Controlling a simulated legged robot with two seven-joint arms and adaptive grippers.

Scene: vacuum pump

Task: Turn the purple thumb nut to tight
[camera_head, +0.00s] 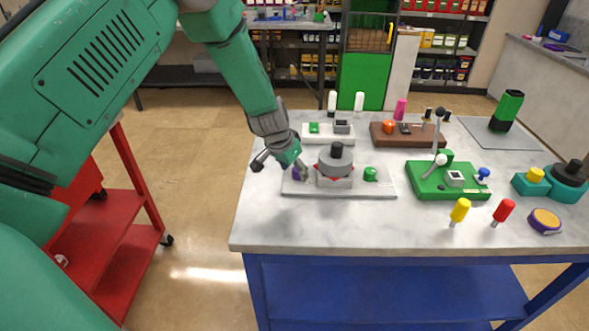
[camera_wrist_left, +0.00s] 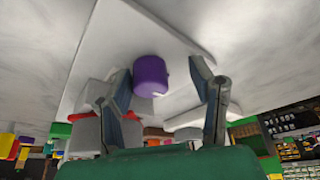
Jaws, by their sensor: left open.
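The purple thumb nut (camera_wrist_left: 151,76) shows clearly in the left wrist view, between the two open fingers of my left gripper (camera_wrist_left: 168,88). A gap shows on the nut's right side; the left finger is close to it, and I cannot tell if they touch. In the head view the nut (camera_head: 297,172) is mostly hidden by my left gripper (camera_head: 279,167), at the left end of a light grey base plate (camera_head: 383,187). A grey round pump body (camera_head: 336,167) with a black knob stands on the plate's middle. My right gripper is not in view.
A green knob (camera_head: 371,174) sits on the plate's right. A white board (camera_head: 318,139) and a brown board (camera_head: 385,140) lie behind. A green board (camera_head: 425,190) with levers is to the right. The table's (camera_head: 330,232) front left is clear.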

